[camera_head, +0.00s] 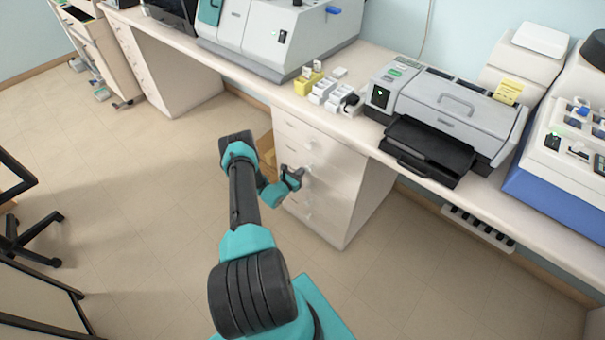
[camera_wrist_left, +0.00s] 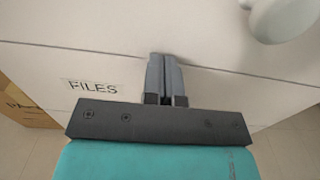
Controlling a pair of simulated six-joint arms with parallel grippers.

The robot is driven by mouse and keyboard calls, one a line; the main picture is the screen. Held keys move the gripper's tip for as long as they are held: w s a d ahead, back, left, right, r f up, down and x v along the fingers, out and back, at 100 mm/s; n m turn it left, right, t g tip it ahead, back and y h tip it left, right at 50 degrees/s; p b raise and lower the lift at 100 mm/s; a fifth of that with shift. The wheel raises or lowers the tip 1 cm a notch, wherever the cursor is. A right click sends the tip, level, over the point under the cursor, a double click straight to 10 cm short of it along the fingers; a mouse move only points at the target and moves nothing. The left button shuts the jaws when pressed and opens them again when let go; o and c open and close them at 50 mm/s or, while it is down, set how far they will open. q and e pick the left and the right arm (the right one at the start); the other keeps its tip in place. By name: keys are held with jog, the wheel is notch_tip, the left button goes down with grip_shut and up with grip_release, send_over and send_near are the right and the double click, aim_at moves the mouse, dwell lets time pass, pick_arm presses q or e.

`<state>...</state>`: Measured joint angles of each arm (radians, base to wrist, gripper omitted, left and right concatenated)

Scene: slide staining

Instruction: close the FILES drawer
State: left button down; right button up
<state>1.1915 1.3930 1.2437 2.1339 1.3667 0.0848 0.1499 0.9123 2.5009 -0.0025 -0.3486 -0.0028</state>
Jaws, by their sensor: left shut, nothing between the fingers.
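The FILES drawer shows by its label (camera_wrist_left: 93,87) on a pale front in the left wrist view. My left gripper (camera_wrist_left: 165,62) is shut and empty, with its fingertips against or very close to the pale front, right of the label. I cannot tell if they touch. In the head view my left gripper (camera_head: 296,177) is in front of the white drawer cabinet (camera_head: 345,205) and hides part of its fronts. The drawer fronts look about flush there; I cannot tell whether a small gap remains at the FILES drawer. My right gripper is not in view.
A round pale knob (camera_wrist_left: 285,18) is at the upper right of the wrist view. A cardboard box (camera_head: 266,150) stands on the floor left of the cabinet. A grey printer (camera_head: 455,105) stands on the bench above. The floor in front is clear.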

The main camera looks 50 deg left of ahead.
pick_arm(q)
jog(key=shift+w+a+r, duration=0.15)
jog(key=shift+w+a, duration=0.05)
jog(key=shift+w, duration=0.15)
jog(key=v, duration=1.4)
jog(key=shift+s+d, duration=0.25)
jog(key=shift+s, duration=0.05)
